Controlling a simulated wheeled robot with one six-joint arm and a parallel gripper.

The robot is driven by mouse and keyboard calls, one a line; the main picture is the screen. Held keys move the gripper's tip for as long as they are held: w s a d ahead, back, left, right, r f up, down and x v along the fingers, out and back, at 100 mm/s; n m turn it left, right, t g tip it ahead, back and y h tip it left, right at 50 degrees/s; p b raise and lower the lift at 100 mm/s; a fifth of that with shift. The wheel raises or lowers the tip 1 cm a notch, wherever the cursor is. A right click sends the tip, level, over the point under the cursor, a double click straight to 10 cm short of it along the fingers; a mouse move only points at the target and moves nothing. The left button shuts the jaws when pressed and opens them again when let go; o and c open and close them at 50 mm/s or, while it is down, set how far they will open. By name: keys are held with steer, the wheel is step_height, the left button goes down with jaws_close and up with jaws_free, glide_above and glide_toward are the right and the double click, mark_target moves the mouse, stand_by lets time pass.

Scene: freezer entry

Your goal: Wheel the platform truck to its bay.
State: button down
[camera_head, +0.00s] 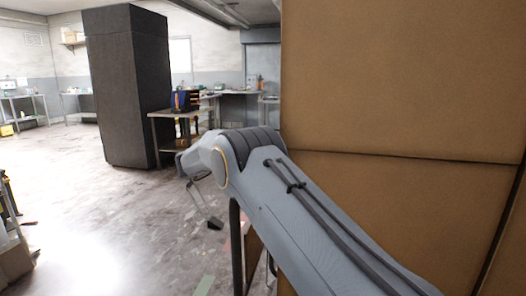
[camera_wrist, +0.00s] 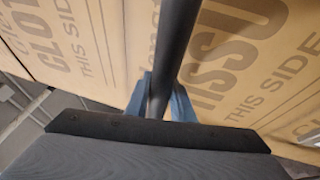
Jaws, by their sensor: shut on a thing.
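The platform truck shows as a dark handle bar (camera_wrist: 172,50), which runs up through the middle of the wrist view. My gripper (camera_wrist: 162,100) is shut on this bar, with one blue-grey finger on each side. In the head view a dark upright of the handle (camera_head: 236,245) stands beside my arm. Large brown cardboard boxes (camera_head: 400,75) fill the right side, and printed cartons (camera_wrist: 245,50) show close behind the bar. The truck's deck and wheels are hidden, and I cannot make out a marked bay.
A tall dark cabinet (camera_head: 130,85) stands at the back left. A metal table (camera_head: 180,114) with a dark crate (camera_head: 186,100) is beside it. Workbenches line the far wall. A shelf edge (camera_head: 12,245) is at the near left. Floor (camera_head: 90,200) at left centre is clear.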

steer(key=shift+w+r, duration=0.15)
steer(key=shift+r, duration=0.35)
steer(key=shift+a, duration=0.15)
steer(key=c, duration=1.6)
jaws_free()
steer(key=shift+a, duration=0.1)
steer(key=shift+o, duration=0.3)
steer(key=shift+a+f, duration=0.1)
steer(key=shift+f, duration=0.1)
steer(key=shift+f, duration=0.1)
